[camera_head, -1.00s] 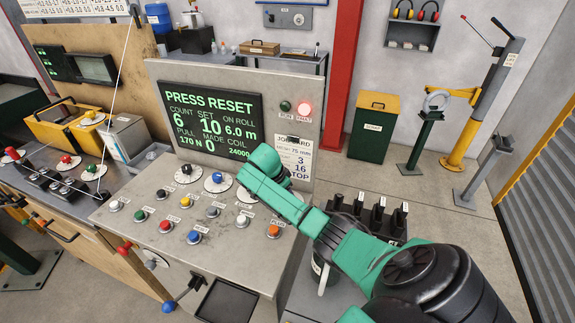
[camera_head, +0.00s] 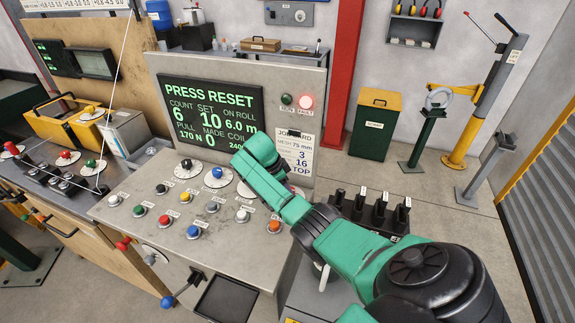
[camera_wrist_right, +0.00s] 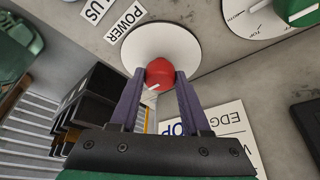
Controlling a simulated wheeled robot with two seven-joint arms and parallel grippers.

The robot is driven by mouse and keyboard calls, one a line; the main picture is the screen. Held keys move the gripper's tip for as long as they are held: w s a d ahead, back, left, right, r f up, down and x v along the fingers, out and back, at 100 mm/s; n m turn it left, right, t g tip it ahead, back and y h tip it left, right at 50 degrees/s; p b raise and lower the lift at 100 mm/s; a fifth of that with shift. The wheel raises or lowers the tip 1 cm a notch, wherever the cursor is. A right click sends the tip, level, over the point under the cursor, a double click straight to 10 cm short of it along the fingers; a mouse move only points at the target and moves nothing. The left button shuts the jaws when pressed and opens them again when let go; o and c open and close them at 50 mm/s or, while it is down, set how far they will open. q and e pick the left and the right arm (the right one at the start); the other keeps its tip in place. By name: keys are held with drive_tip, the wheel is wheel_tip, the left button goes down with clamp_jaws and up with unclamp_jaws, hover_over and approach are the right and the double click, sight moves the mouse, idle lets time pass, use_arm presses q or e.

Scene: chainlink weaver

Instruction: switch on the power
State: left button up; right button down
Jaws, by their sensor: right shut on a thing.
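A red knob (camera_wrist_right: 160,73) stands on a round white plate (camera_wrist_right: 150,40) beside a label reading POWER (camera_wrist_right: 125,22) in the right wrist view. My right gripper (camera_wrist_right: 157,85) is shut on this knob, one purple finger on each side. In the head view my right gripper (camera_head: 258,155) is over the right part of the grey control panel (camera_head: 150,205), below the screen. It hides its fingertips and the red knob there. My left gripper is not in view.
The screen (camera_head: 210,108) reads PRESS RESET. A red lamp (camera_head: 305,101) glows beside a dark green lamp (camera_head: 286,98). Several coloured buttons, such as a blue one (camera_head: 194,231), line the panel. A block of black levers (camera_head: 378,212) stands right of it.

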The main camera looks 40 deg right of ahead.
drive_tip(key=shift+c, duration=1.8)
unclamp_jaws()
drive_tip(key=shift+r, duration=0.1)
drive_tip(key=p+v, duration=0.1)
drive_tip(key=v, duration=1.3)
drive_tip(key=shift+r, duration=0.25)
drive_tip(key=shift+f, duration=0.1)
